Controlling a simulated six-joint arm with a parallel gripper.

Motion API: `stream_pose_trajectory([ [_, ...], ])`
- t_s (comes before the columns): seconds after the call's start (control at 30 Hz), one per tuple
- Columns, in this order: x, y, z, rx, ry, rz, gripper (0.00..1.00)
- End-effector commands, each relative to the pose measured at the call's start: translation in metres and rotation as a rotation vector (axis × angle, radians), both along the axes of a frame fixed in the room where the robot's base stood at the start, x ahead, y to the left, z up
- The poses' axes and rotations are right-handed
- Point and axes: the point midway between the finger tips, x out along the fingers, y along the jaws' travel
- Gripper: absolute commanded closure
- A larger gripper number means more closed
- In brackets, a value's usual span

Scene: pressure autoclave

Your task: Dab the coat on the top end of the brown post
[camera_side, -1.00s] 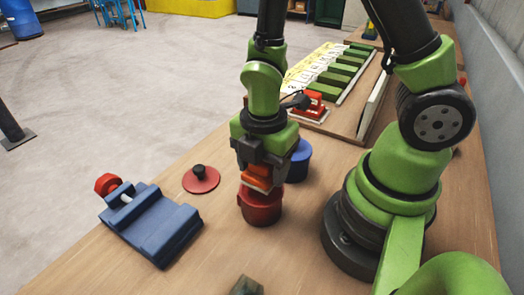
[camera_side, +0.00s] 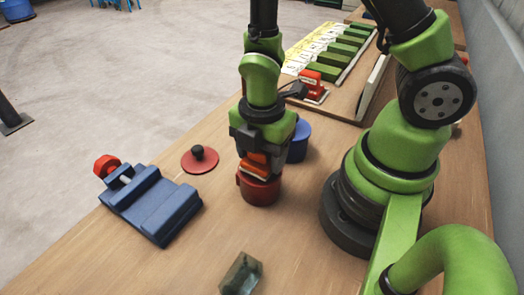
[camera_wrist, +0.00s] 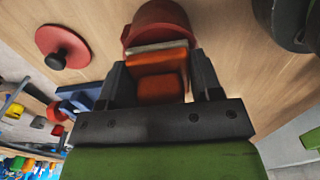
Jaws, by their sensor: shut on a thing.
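My gripper (camera_side: 257,160) is shut on an orange dauber (camera_side: 253,163) with a pale strip at its lower end. It holds the dauber at the mouth of a red pot (camera_side: 260,190). The dauber and pot also show in the wrist view, the dauber (camera_wrist: 160,75) between the fingers and the pot (camera_wrist: 157,18) just beyond its pale end. I cannot tell whether the pale end touches anything inside the pot. I cannot clearly make out a brown post. A dark greenish block (camera_side: 241,273) stands at the front edge of the side view, partly cut off.
A red lid with a black knob (camera_side: 199,160) lies left of the pot. A blue vise-like fixture (camera_side: 152,205) with a red knob is further left. A blue pot (camera_side: 299,142) stands close behind the gripper. A board with green blocks (camera_side: 340,60) is at the back.

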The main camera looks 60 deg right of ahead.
Motion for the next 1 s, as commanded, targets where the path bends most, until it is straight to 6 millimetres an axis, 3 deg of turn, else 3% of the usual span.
stream_pose_trajectory([
  [1.0,0.0003,0.0,-0.0099,-0.001,0.0,0.0,0.6],
])
